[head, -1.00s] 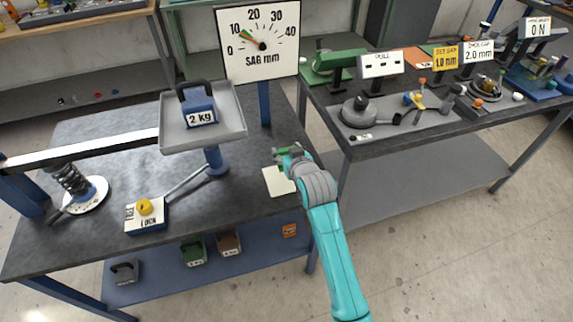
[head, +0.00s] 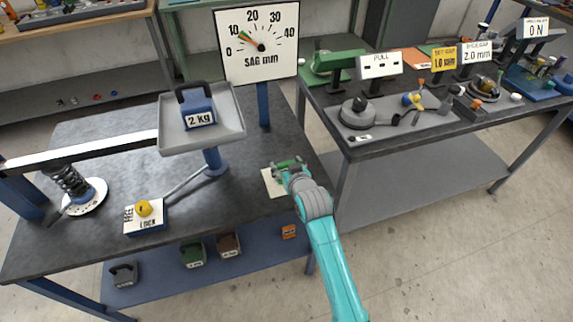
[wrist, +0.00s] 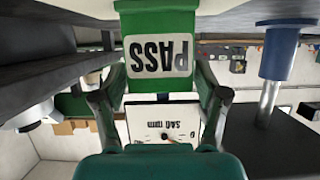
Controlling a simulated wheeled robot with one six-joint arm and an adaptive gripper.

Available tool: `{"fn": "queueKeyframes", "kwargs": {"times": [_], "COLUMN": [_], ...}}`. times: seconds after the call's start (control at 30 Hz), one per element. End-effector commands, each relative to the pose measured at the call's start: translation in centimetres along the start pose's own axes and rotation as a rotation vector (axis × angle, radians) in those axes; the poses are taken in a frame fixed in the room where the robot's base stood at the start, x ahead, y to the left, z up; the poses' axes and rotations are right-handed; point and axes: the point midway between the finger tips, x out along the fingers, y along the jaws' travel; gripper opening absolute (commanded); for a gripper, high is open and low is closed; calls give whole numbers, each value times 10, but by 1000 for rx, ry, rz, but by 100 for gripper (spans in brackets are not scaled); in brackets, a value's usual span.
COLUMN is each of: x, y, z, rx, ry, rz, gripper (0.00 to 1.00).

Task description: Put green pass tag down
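The green pass tag (wrist: 160,85) fills the upper middle of the wrist view, its white PASS label upside down. My gripper (wrist: 161,88) has a finger on each side of the tag and appears shut on it. In the head view the tag shows as a small green piece (head: 284,162) at my gripper (head: 291,169), near the right end of the dark bench. A cream card (head: 271,184) lies on the bench just below and left of the gripper, partly hidden by it. I cannot tell whether the tag touches the bench.
The dark bench (head: 110,145) carries a tray (head: 228,135) with a 2 kg weight (head: 198,107), a lock box (head: 147,217) and a spring (head: 72,181). The sag dial (head: 256,42) stands behind. A second bench (head: 415,140) with tools is to the right.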

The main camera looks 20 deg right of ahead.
Motion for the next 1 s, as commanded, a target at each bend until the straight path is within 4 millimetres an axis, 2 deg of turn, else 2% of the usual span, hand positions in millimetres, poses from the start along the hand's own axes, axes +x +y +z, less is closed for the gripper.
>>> {"fn": "queueKeyframes", "kwargs": {"times": [0.37, 0.47, 1.0], "x": [-1, -7, -103], "y": [0, 0, 0], "z": [-2, -2, -2], "rx": [0, 0, 0], "ry": [0, -1, 0], "rz": [0, 0, 0], "gripper": [86, 86, 86]}}
